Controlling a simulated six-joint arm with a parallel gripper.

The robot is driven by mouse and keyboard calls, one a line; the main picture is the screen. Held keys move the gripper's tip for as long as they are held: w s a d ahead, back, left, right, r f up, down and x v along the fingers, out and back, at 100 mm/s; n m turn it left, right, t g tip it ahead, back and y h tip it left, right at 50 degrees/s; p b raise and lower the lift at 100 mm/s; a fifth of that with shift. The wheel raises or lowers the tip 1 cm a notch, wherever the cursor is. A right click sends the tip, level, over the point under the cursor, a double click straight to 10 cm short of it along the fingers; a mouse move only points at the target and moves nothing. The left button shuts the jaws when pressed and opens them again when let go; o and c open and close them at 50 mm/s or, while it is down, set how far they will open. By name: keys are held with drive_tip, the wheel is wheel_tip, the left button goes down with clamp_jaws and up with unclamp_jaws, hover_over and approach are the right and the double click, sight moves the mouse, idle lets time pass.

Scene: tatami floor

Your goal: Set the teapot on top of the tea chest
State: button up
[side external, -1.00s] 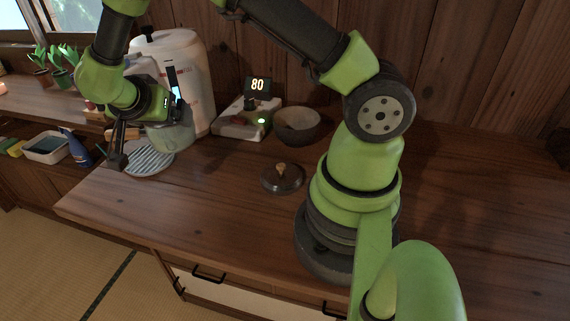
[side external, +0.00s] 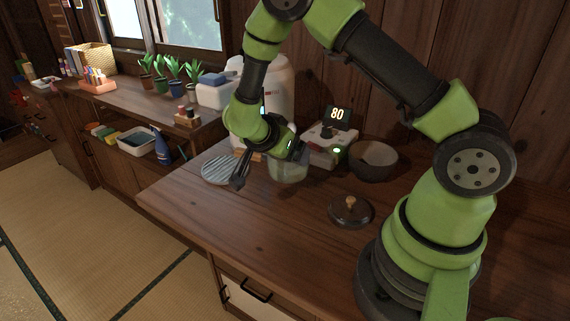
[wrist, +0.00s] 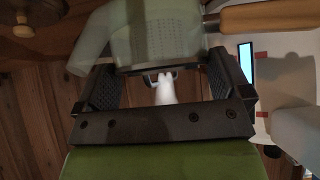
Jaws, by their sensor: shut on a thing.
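My gripper (side external: 264,166) is shut on a pale grey-green teapot (side external: 288,168) and holds it near the worktop, to the right of a round striped tray. In the wrist view the teapot (wrist: 160,40) sits between the two dark jaw pads, with its spout to the left and a wooden handle (wrist: 265,16) to the right. I cannot tell whether the teapot's base touches the worktop. The jaws hide part of its body. I cannot make out the tea chest in either view.
A round striped tray (side external: 222,170) lies left of the gripper. Behind stand a white dispenser (side external: 279,85), a device with a lit "80" display (side external: 337,114) and a dark bowl (side external: 373,160). A dark lid (side external: 350,211) with a wooden knob lies nearer my base. The front worktop is clear.

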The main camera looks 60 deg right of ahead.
sight(277, 162)
drive_tip(key=shift+f, duration=1.9)
drive_tip(key=shift+f, duration=0.15)
